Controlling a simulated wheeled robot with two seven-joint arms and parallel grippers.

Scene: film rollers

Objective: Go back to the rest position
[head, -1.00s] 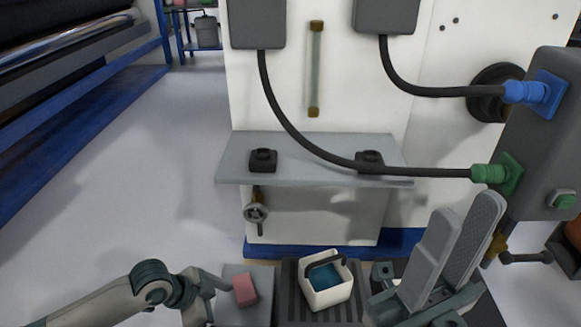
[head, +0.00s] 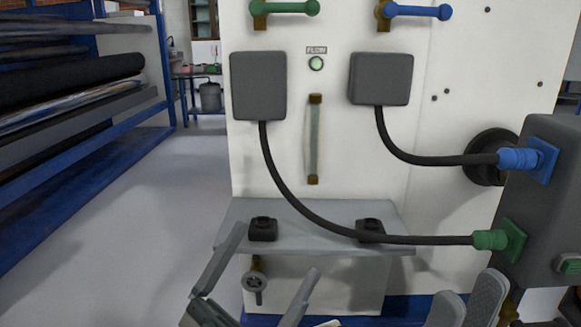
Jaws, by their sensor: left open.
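My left gripper (head: 278,248) is at the bottom centre of the head view, raised in front of the grey shelf. Its two fingers point up and stand wide apart with nothing between them. My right gripper (head: 468,290) shows only by its fingertips at the bottom right edge, below the green connector. A gap shows between these tips and I see nothing held there; the rest of it is cut off.
The white machine panel (head: 270,170) stands ahead, with a grey shelf (head: 320,215) bearing two black blocks. Black cables run to a green connector (head: 490,240) and a blue connector (head: 518,159) on a grey box at right. Open floor (head: 150,230) lies left, beside a roll rack (head: 70,90).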

